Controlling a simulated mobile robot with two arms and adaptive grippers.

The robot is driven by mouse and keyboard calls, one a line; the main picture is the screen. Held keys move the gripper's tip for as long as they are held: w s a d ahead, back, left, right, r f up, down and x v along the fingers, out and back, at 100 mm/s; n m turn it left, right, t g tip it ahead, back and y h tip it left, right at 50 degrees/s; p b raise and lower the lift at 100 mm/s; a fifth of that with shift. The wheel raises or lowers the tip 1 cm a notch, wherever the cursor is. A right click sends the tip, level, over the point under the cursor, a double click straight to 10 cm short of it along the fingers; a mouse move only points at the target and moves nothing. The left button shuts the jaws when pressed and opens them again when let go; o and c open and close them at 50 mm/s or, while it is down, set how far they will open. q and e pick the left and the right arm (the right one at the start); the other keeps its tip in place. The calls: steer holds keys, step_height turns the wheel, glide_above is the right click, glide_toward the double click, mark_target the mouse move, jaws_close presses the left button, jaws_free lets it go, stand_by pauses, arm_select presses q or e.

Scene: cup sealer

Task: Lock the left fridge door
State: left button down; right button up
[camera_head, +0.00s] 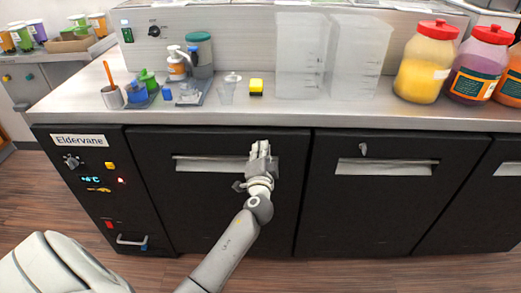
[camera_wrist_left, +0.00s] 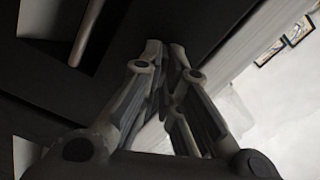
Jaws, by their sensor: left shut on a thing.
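The left fridge door (camera_head: 215,208) is a black panel in the counter front and looks closed. Its light horizontal handle (camera_head: 205,165) runs near the top, and my gripper covers its right end. My left gripper (camera_head: 260,147) is at the door's upper right, by the top edge. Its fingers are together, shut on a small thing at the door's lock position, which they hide. In the left wrist view the fingertips (camera_wrist_left: 165,46) meet against the dark door front, with the handle at upper left. My right gripper is in neither view.
The right fridge door (camera_head: 385,205) has a small key-like piece (camera_head: 363,149) above its handle. A control panel (camera_head: 95,190) is at the left. The steel counter (camera_head: 230,115) above holds cups, bottles, clear containers (camera_head: 300,55) and red-lidded jars (camera_head: 426,62).

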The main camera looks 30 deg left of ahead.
arm_select(q)
steer(key=shift+m+p, duration=0.4)
steer(key=shift+m, duration=1.9)
steer(key=c, duration=1.6)
jaws_free()
steer(key=shift+c, duration=0.2)
steer(key=shift+w+f, duration=0.1)
steer(key=v, duration=1.2)
steer(key=shift+f, duration=0.15)
